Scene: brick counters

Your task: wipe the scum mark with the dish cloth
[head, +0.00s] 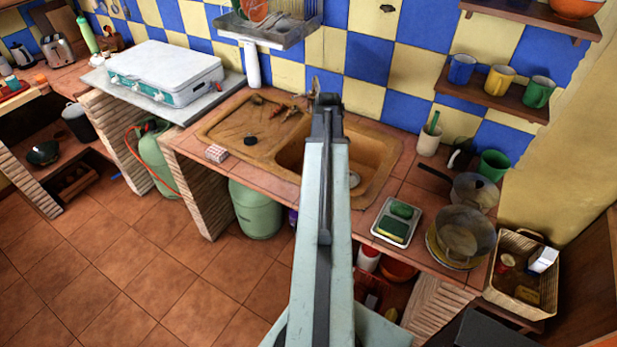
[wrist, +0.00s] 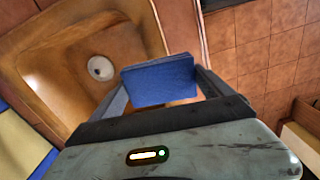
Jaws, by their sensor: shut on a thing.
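My gripper (head: 327,100) is over the sink (head: 381,160) in the head view, with my arm covering part of the basin. In the wrist view, it is shut on a folded blue cloth (wrist: 160,82), which sits between its two fingers. The cloth is hidden behind my arm in the head view. The basin (wrist: 60,60) and its round drain (wrist: 101,68) show beyond the cloth in the wrist view. I cannot tell whether the cloth touches a surface. I cannot make out the scum mark for certain in either view.
A dark round plug (head: 250,140) and small brownish items (head: 284,111) lie on the drainboard left of the basin. A sponge tray (head: 396,222) and pots (head: 462,236) stand on the right counter. A dish rack (head: 268,32) hangs behind the sink, close to my gripper's left.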

